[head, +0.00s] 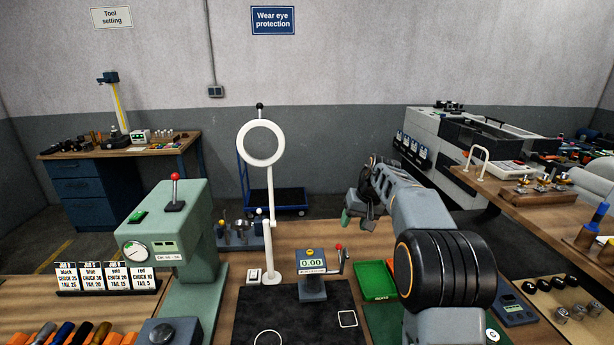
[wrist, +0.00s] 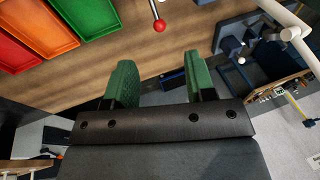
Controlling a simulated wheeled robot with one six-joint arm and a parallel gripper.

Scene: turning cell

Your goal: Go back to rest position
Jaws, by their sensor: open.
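My gripper (head: 354,208) is raised above the back of the bench in the head view, right of the white ring lamp. In the wrist view its two green fingers (wrist: 160,84) stand wide apart with nothing between them, so it is open and empty. My arm reaches in from the right front of the head view and hides part of the bench behind it.
A digital gauge (head: 311,264) with a red-knobbed lever stands near a green tray (head: 376,280). The white ring lamp (head: 262,143) rises left of my gripper. A grey-green press (head: 172,240) stands at left. The dark mat (head: 295,318) is mostly clear.

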